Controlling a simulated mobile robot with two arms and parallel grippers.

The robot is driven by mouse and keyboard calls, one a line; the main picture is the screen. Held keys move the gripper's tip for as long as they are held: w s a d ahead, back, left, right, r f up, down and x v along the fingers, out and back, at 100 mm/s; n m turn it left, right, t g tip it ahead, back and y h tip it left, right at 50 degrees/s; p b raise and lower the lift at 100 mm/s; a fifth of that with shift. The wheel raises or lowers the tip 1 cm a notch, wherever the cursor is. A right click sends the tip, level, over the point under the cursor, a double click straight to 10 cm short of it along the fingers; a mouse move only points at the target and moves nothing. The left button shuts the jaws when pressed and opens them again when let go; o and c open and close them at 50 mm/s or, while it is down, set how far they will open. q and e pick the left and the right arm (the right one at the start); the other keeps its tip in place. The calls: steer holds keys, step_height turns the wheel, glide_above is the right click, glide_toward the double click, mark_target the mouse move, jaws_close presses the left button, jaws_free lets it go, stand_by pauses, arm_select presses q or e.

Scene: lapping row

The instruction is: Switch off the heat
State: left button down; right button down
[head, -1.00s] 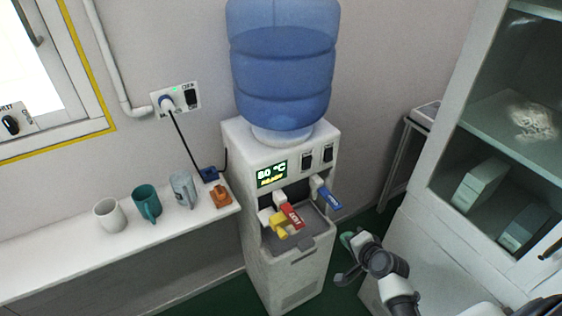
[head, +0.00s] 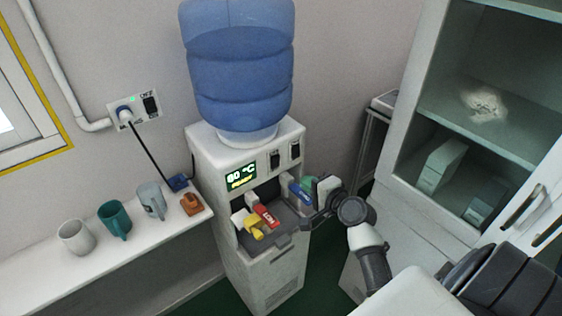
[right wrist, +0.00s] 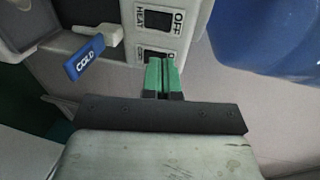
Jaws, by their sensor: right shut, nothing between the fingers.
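The water dispenser (head: 262,258) stands against the wall with a lit display (head: 241,176) reading 80 °C. Two black rocker switches sit on its front: the heat switch (head: 275,160) on the left and the cold switch (head: 295,152) on the right. In the right wrist view, the heat switch (right wrist: 157,20) shows labels HEAT and OFF. The cold switch (right wrist: 154,54) is partly hidden behind my green fingertips. My right gripper (head: 309,183) is shut and empty, below the switches by the blue cold tap (head: 297,193); it also shows in the wrist view (right wrist: 163,72). My left gripper is not in view.
A blue bottle (head: 238,70) tops the dispenser. A red hot tap (head: 266,215) and a yellow piece (head: 252,229) stick out in front. A wall socket (head: 134,111) and a shelf (head: 40,273) with mugs are left. A glass-door cabinet (head: 400,208) stands right.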

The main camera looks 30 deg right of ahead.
mark_target(276, 158)
steer(key=x, duration=0.4)
steer(key=p+x, duration=0.1)
steer(key=x, duration=0.2)
steer(key=r+p+x, duration=0.1)
steer(key=x, duration=0.3)
steer(key=shift+w, duration=0.5)
steer(key=shift+w, duration=0.35)
steer(key=shift+r, duration=0.1)
